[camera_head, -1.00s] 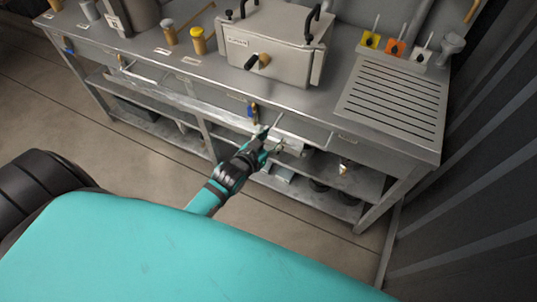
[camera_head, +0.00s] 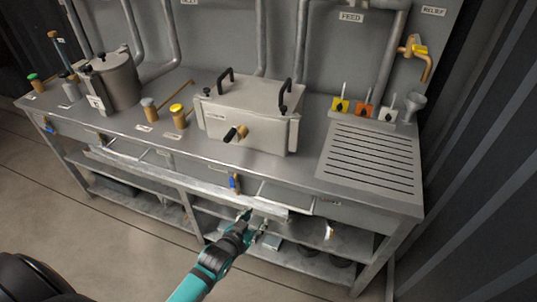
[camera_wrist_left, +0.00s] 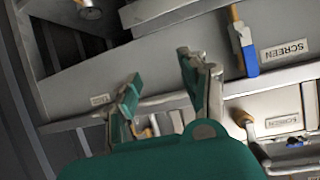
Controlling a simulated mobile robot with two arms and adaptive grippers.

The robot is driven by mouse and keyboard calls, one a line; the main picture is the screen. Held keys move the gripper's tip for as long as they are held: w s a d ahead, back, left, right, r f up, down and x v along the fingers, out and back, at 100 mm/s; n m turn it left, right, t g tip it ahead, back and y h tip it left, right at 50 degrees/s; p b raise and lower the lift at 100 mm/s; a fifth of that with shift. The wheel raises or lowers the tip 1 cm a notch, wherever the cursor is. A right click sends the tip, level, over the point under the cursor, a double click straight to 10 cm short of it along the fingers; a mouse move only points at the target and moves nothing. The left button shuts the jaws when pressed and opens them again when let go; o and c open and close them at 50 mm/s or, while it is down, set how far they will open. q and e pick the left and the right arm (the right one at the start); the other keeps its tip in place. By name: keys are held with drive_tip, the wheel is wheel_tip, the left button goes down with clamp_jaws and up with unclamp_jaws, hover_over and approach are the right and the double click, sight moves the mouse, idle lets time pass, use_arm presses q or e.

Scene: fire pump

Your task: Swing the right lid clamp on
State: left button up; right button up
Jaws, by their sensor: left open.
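The metal box (camera_head: 245,118) stands on the bench with its lid on. Two black arched handles rise from the lid. A small dark knob (camera_head: 283,109) sits at the box's right end and looks like the right lid clamp; whether it is swung on is too small to tell. Another dark knob (camera_head: 207,91) is at the left end. A black-ended handle (camera_head: 236,133) sticks out of the box front. My left gripper (camera_head: 256,221) is open and empty, low in front of the bench, below the box. Its teal fingers (camera_wrist_left: 160,80) also show in the left wrist view. My right gripper is out of view.
A blue-handled valve (camera_head: 235,183) hangs at the bench front, near my left gripper. A slotted drain board (camera_head: 370,160) lies right of the box. A round pot (camera_head: 112,82) stands at the left. Pipes rise behind. Bench top before the box is clear.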

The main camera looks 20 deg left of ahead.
use_arm(q)
drive_tip(key=w+d+r+t+b, duration=0.15)
drive_tip(key=w+r, duration=0.25)
drive_tip(key=r, duration=0.6)
drive_tip(key=n+t+y, duration=0.1)
drive_tip(key=t+y, duration=0.1)
drive_tip(key=t, duration=0.2)
approach(282, 110)
drive_tip(key=w, duration=0.5)
drive_tip(key=w+p, duration=0.1)
drive_tip(key=w, duration=0.5)
drive_tip(key=shift+a+r, duration=0.15)
